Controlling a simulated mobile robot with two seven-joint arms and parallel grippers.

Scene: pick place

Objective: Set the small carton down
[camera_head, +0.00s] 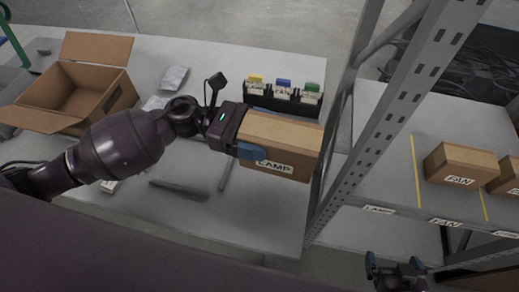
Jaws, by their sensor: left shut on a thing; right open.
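The small carton (283,135) is a brown box with a paler tape band on top and a white label that seems to read "LAMP". My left gripper (250,150) is shut on the carton's left end, with a blue finger against its near face. The carton appears held above the grey table (265,212), close to the shelf post. Its far side is hidden. My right gripper (396,273) is open and empty at the bottom right, below the shelf.
A metal shelf post (366,130) stands just right of the carton. The shelf (385,164) holds brown boxes (459,163) and has yellow dividing lines. An open empty box (85,88) is at the back left. A black bin of small packs (283,98) stands behind the carton.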

